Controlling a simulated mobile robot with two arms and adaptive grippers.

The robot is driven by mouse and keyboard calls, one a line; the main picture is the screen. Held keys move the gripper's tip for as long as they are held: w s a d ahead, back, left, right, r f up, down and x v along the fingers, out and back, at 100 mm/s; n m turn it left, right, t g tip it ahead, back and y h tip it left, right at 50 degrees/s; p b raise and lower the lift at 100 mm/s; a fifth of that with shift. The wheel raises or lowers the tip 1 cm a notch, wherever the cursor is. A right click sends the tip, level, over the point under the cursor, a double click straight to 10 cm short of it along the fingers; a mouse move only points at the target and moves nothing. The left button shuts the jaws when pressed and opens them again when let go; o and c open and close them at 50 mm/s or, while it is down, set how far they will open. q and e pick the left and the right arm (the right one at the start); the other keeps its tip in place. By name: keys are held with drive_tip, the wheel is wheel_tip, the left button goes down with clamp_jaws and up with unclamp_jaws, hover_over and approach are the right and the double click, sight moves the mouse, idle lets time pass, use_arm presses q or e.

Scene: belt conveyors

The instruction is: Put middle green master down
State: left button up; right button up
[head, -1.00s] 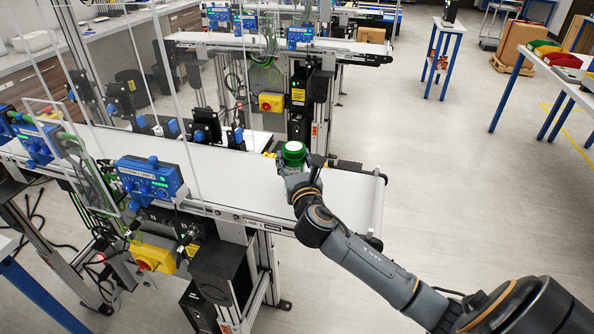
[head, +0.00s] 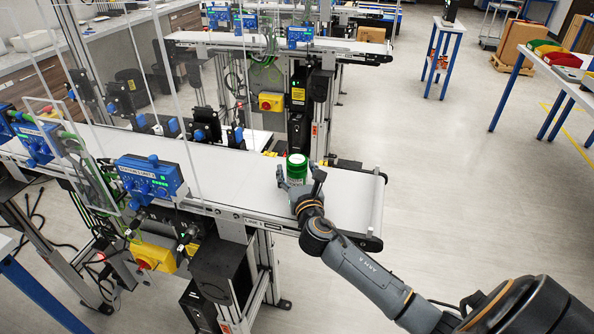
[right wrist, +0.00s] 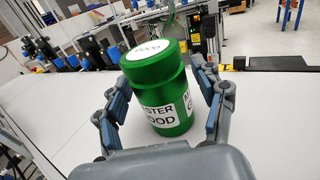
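The green master (head: 297,168) is a green jar with a white label on its lid and white labels reading "MASTER GOOD" on its side. It stands upright on the white belt of the near conveyor (head: 345,200), towards its right end. In the right wrist view the jar (right wrist: 158,90) is between the spread fingers. My right gripper (head: 300,178) is open around the jar, with gaps between the finger pads and its sides. The jar's lower part is partly hidden by the gripper in the head view. My left gripper is not in view.
A blue control box (head: 150,180) and clear panels stand along the near conveyor to the left. A second conveyor (head: 350,47) runs behind. The belt is clear on both sides of the jar. Blue-legged tables (head: 565,75) stand at the right.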

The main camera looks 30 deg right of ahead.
drive_tip(key=shift+r, duration=0.2)
drive_tip(key=shift+s+a+f, duration=0.15)
drive_tip(key=shift+s+a, duration=0.05)
drive_tip(key=shift+s, duration=0.1)
drive_tip(key=b+v, duration=0.1)
drive_tip(key=v, duration=1)
drive_tip(key=shift+s+b, duration=0.15)
drive_tip(key=shift+b, duration=0.25)
